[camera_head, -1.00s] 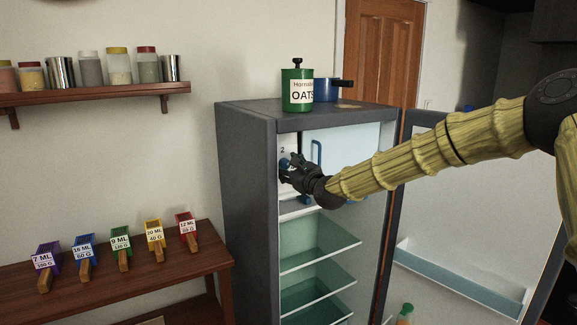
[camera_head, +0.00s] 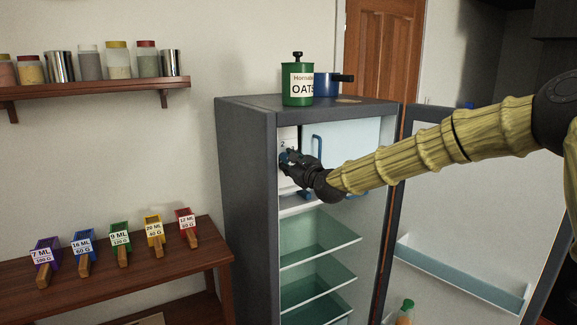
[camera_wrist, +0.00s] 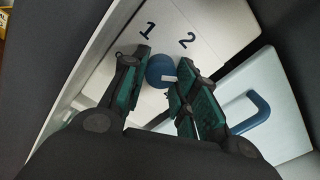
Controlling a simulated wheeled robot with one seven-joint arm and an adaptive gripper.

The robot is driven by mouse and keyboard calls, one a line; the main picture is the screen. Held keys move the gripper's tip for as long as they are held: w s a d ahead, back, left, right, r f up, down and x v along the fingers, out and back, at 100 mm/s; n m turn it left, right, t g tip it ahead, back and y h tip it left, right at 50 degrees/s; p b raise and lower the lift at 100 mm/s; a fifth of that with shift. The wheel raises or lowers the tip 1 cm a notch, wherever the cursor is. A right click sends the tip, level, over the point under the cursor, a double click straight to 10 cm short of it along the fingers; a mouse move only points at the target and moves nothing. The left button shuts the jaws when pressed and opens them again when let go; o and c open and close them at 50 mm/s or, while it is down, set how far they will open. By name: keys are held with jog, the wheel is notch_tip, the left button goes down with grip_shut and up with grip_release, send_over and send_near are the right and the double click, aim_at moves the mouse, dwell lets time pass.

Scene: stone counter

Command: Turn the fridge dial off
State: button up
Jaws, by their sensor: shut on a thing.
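The fridge (camera_head: 246,180) stands open. Its dial (camera_wrist: 160,70) is a round blue knob with a white mark, on a white panel with the numbers 1 and 2. In the wrist view the white mark lies toward the knob's right side. In the head view my gripper (camera_head: 287,160) reaches into the upper left of the fridge and largely hides the dial.
The open fridge door (camera_head: 470,220) is on the right, behind and below my arm. A blue handle (camera_wrist: 250,114) is beside the dial panel. A green oats canister (camera_head: 298,88) and blue pot (camera_head: 326,86) stand on the fridge. Glass shelves (camera_head: 320,237) are below my gripper.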

jog(key=n+y+b, duration=0.1)
jog(key=n+b, duration=1.3)
jog(key=n, duration=0.9)
jog(key=shift+d+r, duration=0.1)
jog(key=shift+n, duration=0.3)
jog(key=o, duration=1)
